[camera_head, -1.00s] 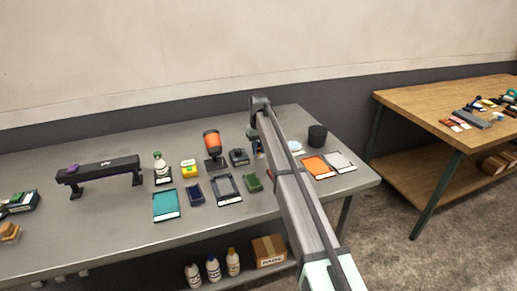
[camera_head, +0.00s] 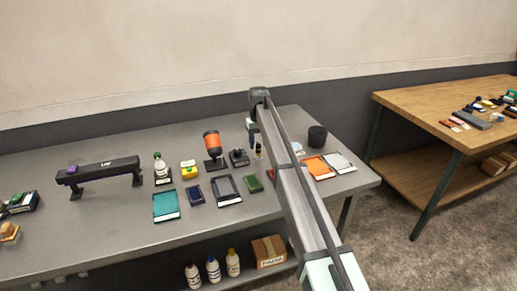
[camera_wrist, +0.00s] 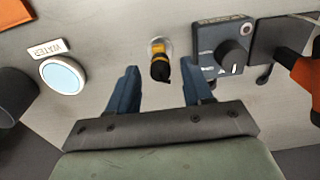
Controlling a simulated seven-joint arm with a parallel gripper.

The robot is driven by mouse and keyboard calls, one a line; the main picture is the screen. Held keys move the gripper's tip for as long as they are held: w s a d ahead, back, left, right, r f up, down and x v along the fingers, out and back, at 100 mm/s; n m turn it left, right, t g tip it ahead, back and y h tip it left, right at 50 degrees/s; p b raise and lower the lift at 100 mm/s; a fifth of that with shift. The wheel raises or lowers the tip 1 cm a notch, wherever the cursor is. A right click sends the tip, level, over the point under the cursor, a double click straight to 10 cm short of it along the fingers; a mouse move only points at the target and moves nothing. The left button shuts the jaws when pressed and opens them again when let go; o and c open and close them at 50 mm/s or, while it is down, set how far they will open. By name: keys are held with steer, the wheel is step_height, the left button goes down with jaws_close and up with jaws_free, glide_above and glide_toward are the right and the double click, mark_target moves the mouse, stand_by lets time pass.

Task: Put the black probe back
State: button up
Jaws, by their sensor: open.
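A small black upright piece with a yellow band (camera_wrist: 160,66), which looks like the black probe, stands on a pale round base on the grey bench. It shows small in the head view (camera_head: 258,148). My gripper (camera_wrist: 158,90) is open and points down, and the piece lies just beyond the gap between its blue fingers, apart from both. A dark box with a knob (camera_wrist: 222,48) stands close to its right in the wrist view. A white dish of pale blue liquid (camera_wrist: 63,75) with a WATER label (camera_wrist: 48,48) is to its left.
An orange tool on a black stand (camera_head: 213,146) is left of my gripper on the bench. A black cup (camera_head: 317,136) and an orange tray (camera_head: 317,168) are to the right. A green block (camera_head: 253,184) and a black-framed tray (camera_head: 227,190) lie in front.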

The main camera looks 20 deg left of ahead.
mark_target(258, 145)
step_height(258, 145, up, 9)
steer(key=shift+f, duration=0.2)
stand_by(0.3)
